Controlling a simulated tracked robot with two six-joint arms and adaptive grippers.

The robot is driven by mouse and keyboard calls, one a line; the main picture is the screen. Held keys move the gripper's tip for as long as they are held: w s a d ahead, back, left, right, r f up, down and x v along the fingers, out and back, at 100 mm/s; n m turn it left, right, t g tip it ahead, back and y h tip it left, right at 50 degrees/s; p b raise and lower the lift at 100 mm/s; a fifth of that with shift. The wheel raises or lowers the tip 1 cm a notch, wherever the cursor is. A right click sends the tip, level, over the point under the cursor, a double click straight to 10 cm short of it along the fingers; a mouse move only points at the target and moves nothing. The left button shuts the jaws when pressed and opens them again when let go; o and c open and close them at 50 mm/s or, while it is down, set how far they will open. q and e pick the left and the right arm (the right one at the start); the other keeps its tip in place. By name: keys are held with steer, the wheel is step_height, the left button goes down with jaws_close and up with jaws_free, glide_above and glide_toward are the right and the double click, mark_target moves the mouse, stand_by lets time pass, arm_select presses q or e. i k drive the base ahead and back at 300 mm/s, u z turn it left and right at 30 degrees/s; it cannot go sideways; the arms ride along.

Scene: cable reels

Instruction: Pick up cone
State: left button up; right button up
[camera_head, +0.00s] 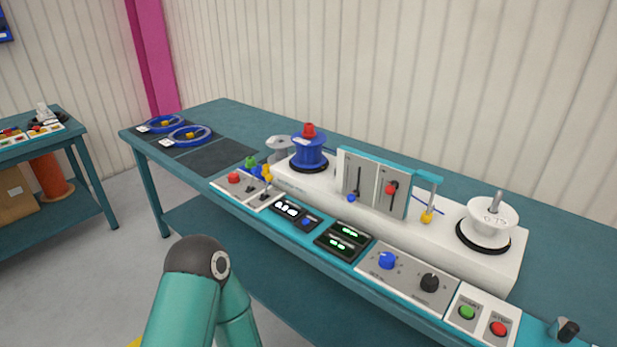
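A white cone-shaped piece (491,223) sits on a black ring at the right end of the white machine, with a grey metal spindle rising through its top. A small red cap (309,130) sits on top of the blue reel (309,150) at the machine's left end; I cannot tell which of the two is the cone meant. A teal arm link of mine with a dark joint rises at the bottom, left of the middle, well short of both. Neither of my grippers shows.
The white machine (390,205) stands on a long teal table (225,108), with control panels along the front edge. Blue cable rings (190,136) lie on dark mats at the far left end. Another teal table (68,125) stands at the left. A corrugated wall is behind.

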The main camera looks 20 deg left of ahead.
mark_target(266, 168)
steer(key=u, duration=0.05)
steer(key=k, duration=1)
steer(key=z, duration=0.9)
steer(key=i, duration=0.15)
steer(key=u, duration=2.7)
steer(key=i, duration=3.25)
steer(key=z, duration=0.15)
